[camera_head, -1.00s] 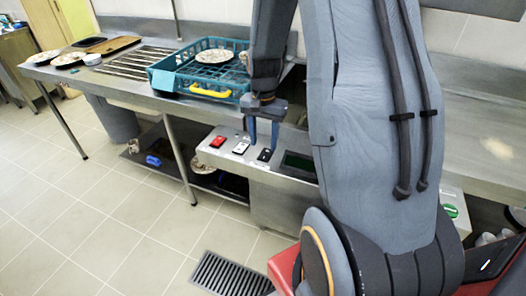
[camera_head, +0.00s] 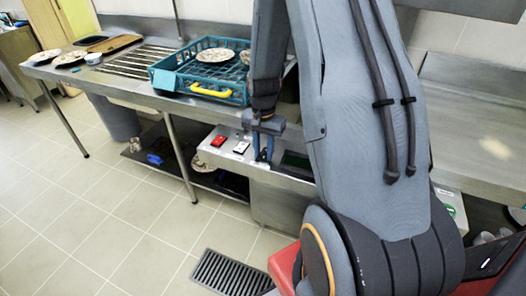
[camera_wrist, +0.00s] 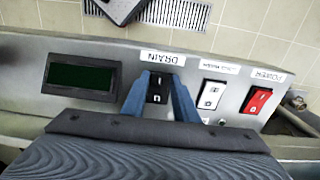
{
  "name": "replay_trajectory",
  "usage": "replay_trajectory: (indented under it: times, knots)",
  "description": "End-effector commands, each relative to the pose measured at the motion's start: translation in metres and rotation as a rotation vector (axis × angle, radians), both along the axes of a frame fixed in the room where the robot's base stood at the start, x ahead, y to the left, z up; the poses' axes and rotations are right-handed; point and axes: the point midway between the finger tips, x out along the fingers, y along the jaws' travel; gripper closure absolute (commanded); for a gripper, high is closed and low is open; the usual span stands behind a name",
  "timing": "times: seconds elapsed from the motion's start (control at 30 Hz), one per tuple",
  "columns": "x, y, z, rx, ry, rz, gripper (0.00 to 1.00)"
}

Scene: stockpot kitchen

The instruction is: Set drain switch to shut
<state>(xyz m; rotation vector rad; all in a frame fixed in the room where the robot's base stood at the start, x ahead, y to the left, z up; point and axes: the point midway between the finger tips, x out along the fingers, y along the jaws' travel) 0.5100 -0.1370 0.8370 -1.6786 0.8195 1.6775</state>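The black drain switch (camera_wrist: 158,88) sits below the "DRAIN" label on the metal control panel (camera_wrist: 225,68) in the wrist view. My gripper (camera_wrist: 161,86) has its two blue fingers apart, one on each side of this switch and very close to it. I cannot tell whether the fingertips touch it. The fingers cover the switch's side edges. In the head view my gripper (camera_head: 263,150) points down at the panel, and the fingers hide most of the drain switch.
A white switch (camera_wrist: 211,95) and the red power switch (camera_wrist: 256,101) are beside it; a dark green display (camera_wrist: 82,76) is on the other side. A blue dish rack (camera_head: 212,72) with plates stands on the counter above. A floor grate (camera_head: 230,273) lies in front.

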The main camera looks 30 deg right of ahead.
Motion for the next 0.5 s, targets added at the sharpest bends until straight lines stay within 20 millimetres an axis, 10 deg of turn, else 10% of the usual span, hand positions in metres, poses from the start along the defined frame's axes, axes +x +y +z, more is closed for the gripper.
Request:
replay_trajectory:
  times: [0.5]
  knots:
    - [0.0044, -0.0087, 0.0024, 0.160, 0.128, -0.005, 0.96]
